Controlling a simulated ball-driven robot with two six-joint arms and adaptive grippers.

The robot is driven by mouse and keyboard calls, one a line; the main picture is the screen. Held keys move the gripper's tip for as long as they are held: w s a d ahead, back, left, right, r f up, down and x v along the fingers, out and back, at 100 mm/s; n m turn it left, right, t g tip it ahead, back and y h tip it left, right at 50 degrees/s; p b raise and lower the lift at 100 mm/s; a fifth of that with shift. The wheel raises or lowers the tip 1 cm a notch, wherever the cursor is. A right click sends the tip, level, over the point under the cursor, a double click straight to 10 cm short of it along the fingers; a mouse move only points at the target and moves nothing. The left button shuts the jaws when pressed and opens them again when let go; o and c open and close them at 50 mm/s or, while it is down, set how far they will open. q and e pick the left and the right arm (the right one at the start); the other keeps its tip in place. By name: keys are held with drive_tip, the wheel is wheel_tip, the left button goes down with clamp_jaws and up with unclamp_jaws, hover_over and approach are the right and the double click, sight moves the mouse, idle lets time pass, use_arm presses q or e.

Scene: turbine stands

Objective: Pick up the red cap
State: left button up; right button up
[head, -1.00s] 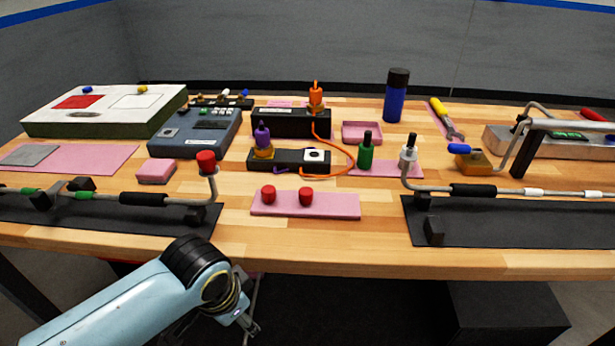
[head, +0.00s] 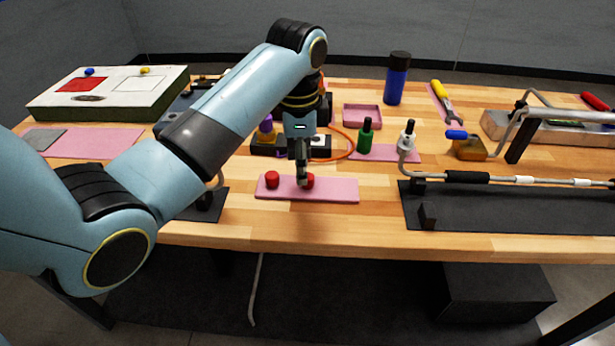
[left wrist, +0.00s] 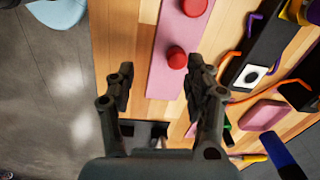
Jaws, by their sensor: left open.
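Two red caps stand on a pink mat (head: 335,190) near the table's front edge. The left cap (head: 271,179) is in clear sight. The right cap (head: 310,181) is partly hidden behind my left gripper (head: 303,180), which points down over it. In the left wrist view, my open left gripper (left wrist: 160,72) has its two fingers apart. The right cap (left wrist: 177,57) shows between and beyond the fingertips, closer to the right-hand finger. The left cap (left wrist: 194,6) is at the top edge. I cannot tell the gripper's height above the mat. My right gripper is not in view.
A green bottle (head: 366,135) stands to the right. A pipe stand on a black mat (head: 500,215) is at right. My left arm hides much of the table's left.

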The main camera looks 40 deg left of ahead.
sight(308, 176)
use_arm(q)
drive_tip(key=shift+m+g, duration=0.3)
drive_tip(key=shift+m, duration=0.4)
drive_tip(key=w+r, duration=0.3)
drive_tip(key=shift+w+a+r, duration=0.1)
drive_tip(key=shift+w, duration=0.05)
drive_tip(key=shift+w+f, duration=0.15)
drive_tip(key=shift+f, duration=0.05)
drive_tip(key=f, duration=0.6)
drive_tip(key=f+p, duration=0.1)
drive_tip(key=f, duration=0.2)
drive_tip(key=shift+a+f, duration=0.25)
drive_tip(key=shift+f, duration=0.15)
drive_tip(key=shift+s, duration=0.2)
drive_tip(key=c, duration=0.9)
